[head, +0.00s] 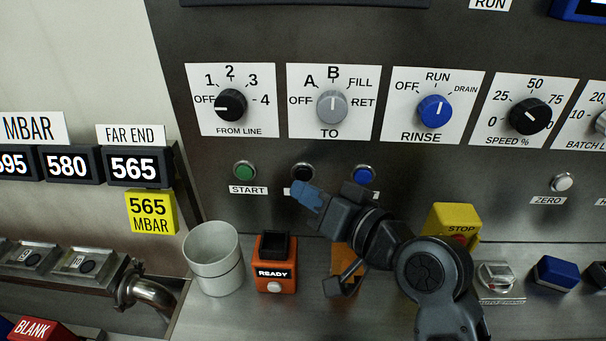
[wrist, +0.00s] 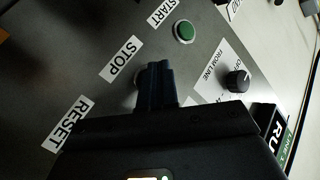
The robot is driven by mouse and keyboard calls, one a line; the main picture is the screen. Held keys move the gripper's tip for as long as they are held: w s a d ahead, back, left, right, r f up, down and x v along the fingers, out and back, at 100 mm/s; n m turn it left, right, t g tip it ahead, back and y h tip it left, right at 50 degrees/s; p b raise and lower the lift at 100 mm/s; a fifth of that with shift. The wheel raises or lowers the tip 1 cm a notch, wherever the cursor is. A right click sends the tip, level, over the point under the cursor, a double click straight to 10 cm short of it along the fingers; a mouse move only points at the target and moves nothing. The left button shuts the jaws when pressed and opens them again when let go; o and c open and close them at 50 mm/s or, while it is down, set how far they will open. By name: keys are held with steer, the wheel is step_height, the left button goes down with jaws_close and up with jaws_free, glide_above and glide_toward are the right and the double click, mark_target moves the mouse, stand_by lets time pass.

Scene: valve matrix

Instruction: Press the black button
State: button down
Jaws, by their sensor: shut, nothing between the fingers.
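The black button (head: 302,172) sits on the grey panel between the green START button (head: 244,170) and a blue button (head: 364,174). My gripper (head: 302,192) is shut and empty, its blue fingertips just below the black button in the head view and partly over its label. In the wrist view, the shut fingers (wrist: 157,72) point at the panel beside the STOP label (wrist: 121,59) and hide most of the button there. I cannot tell whether the fingertips touch the button.
Above are the FROM LINE knob (head: 231,103), TO knob (head: 331,107) and RINSE knob (head: 434,111). Below stand a white cup (head: 213,260), an orange READY box (head: 275,265) and a yellow STOP box (head: 452,222). The green button also shows in the wrist view (wrist: 184,32).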

steer(key=shift+w, duration=0.15)
steer(key=shift+w, duration=0.25)
steer(key=shift+w, duration=0.45)
stand_by(0.7)
stand_by(0.4)
steer(key=shift+s, duration=0.85)
steer(key=s+p, duration=0.1)
steer(key=s, duration=0.4)
stand_by(1.4)
